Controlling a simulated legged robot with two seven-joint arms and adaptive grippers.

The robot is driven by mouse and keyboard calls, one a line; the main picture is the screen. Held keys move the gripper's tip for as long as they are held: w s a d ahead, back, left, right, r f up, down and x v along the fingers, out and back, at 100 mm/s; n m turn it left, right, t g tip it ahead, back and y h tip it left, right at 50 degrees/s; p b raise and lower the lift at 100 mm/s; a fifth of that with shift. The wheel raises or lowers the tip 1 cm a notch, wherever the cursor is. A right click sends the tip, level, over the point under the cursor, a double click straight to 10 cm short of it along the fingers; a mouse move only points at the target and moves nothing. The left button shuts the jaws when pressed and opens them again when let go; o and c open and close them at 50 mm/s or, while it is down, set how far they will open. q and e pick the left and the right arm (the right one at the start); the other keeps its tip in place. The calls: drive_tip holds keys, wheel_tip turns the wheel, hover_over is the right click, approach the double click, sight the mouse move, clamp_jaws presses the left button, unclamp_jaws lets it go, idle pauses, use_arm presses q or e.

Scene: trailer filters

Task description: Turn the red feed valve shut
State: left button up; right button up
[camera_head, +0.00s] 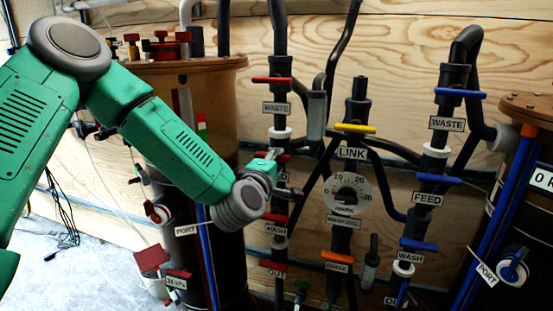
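A column of red-handled valves runs down the pipe left of centre. Its top red handle (272,80) lies level above a small label I cannot read clearly. The second red handle (284,157), level with the blue FEED handle in the right column, shows only in part; its label is hidden, so I take it as the red feed valve. My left gripper (264,164) is at this handle and covers much of it. I cannot tell whether its fingers touch the handle or whether they are open. My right gripper is not in view.
Lower red handles (274,217) sit below my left wrist. A yellow LINK handle (355,128) and a dial (347,194) stand right of it. Blue handles (437,181) line the right column. A brown-topped tank (190,64) stands behind my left arm. Black hoses cross between columns.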

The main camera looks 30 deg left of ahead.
use_arm(q)
drive_tip(key=shift+w+r, duration=0.1)
drive_tip(key=shift+r, duration=0.2)
drive_tip(key=v, duration=1.2)
drive_tip(key=shift+f, duration=0.25)
drive_tip(key=s+d+f+m+g+h, duration=0.3)
drive_tip(key=d+f+m, duration=0.15)
drive_tip(key=f, duration=0.55)
drive_tip(key=s+d+f+m+g+h, duration=0.2)
drive_tip(key=s+d+f+m+g, duration=0.3)
drive_tip(key=f, duration=0.6)
drive_tip(key=s+a+f+m+g, duration=0.2)
drive_tip(key=s+f+m+g, duration=0.2)
drive_tip(key=s+f, duration=0.4)
drive_tip(key=s+a+f+m+g+y, duration=0.1)
drive_tip(key=s+a+f+m+g, duration=0.1)
drive_tip(key=s+f+m+g, duration=0.2)
drive_tip(key=s+f+m, duration=0.3)
drive_tip(key=s+f, duration=0.1)
drive_tip(key=s, duration=0.4)
drive_tip(key=shift+a+g, duration=0.25)
drive_tip(key=shift+g, duration=0.15)
